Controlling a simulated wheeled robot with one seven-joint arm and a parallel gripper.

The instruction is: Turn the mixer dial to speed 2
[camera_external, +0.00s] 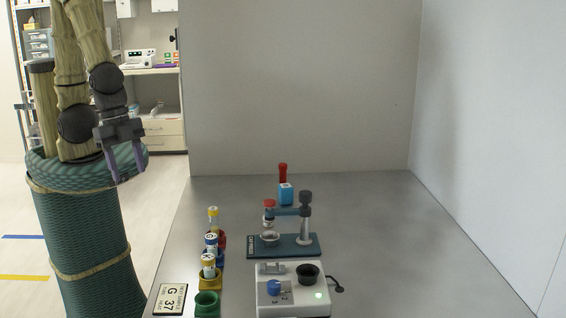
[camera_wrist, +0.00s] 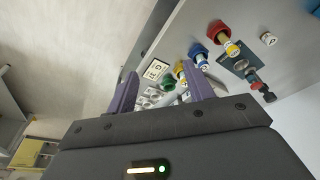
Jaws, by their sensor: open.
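The mixer (camera_external: 292,295) is a white box near the front of the table in the external view. It has a blue dial (camera_external: 274,287) on its front left, with small marks beside it, a "2" seemingly at its right. A black cup (camera_external: 308,274) sits on its top right and a green light glows below it. My gripper (camera_external: 119,164) hangs at the upper left, left of the table and well away from the mixer. Its purple fingers are apart and empty, also in the wrist view (camera_wrist: 165,90). I cannot clearly make out the dial in the wrist view.
A teal capping stand (camera_external: 285,245) stands behind the mixer. The table's right side is clear.

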